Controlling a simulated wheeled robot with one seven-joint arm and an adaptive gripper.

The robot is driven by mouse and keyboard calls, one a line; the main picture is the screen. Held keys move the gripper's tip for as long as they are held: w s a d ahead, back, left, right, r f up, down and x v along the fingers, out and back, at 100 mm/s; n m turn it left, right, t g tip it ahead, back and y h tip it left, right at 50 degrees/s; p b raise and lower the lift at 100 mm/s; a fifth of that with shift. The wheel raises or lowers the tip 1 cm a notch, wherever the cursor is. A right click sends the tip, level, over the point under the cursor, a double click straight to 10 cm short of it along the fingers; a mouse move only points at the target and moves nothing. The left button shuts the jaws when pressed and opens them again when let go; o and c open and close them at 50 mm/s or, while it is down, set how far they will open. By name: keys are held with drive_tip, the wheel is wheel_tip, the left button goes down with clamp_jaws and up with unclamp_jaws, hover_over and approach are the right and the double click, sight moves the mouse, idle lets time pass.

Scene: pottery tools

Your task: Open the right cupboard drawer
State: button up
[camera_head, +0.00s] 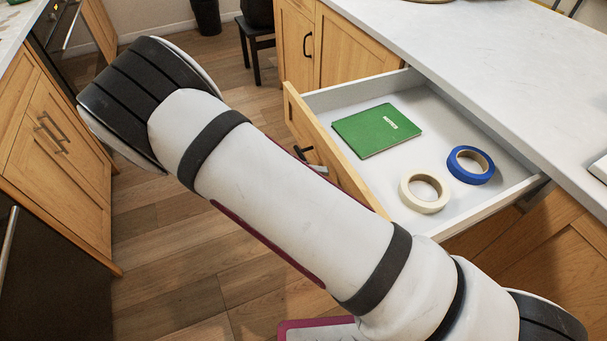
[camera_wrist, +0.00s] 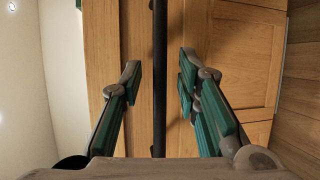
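The wooden-fronted drawer (camera_head: 331,150) under the white counter is pulled well out in the head view. Its dark handle (camera_head: 303,152) shows partly above my arm; the rest is hidden. In the wrist view, the black bar handle (camera_wrist: 159,45) runs up and down between the fingers of my gripper (camera_wrist: 159,84). The fingers are spread, with a visible gap on each side of the bar. In the head view my arm hides most of my gripper.
The drawer holds a green book (camera_head: 377,130), a blue tape roll (camera_head: 471,165) and a cream tape roll (camera_head: 424,192). Closed cupboard doors (camera_head: 345,52) stand beyond it. Another wooden cabinet (camera_head: 55,150) stands at left, with wooden floor (camera_head: 185,265) between.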

drive_tip(key=a+r, duration=0.2)
drive_tip(key=a, duration=0.9)
drive_tip(key=shift+w+a, duration=0.3)
drive_tip(key=shift+a, duration=0.05)
drive_tip(key=s+d+r+g+y+p, duration=0.1)
drive_tip(key=s+d+r+y+p, duration=0.1)
drive_tip(key=d+r+y, duration=0.55)
drive_tip(key=s+d+r+g+y+p, duration=0.1)
drive_tip(key=s+d+r+y+p, duration=0.15)
drive_tip(key=d+r, duration=0.9)
drive_tip(key=s+d+r+t+y+p, duration=0.2)
drive_tip(key=s+r, duration=0.4)
drive_tip(key=s, duration=0.4)
drive_tip(key=s+d+r+t+y+p, duration=0.1)
drive_tip(key=s+d+r+t+y, duration=0.3)
drive_tip(key=s, duration=0.5)
wheel_tip(320, 180, up, 2)
drive_tip(key=shift+s+d+r+t+p, duration=0.15)
drive_tip(key=shift+s+r+t+p, duration=0.05)
drive_tip(key=shift+s+t+p, duration=0.25)
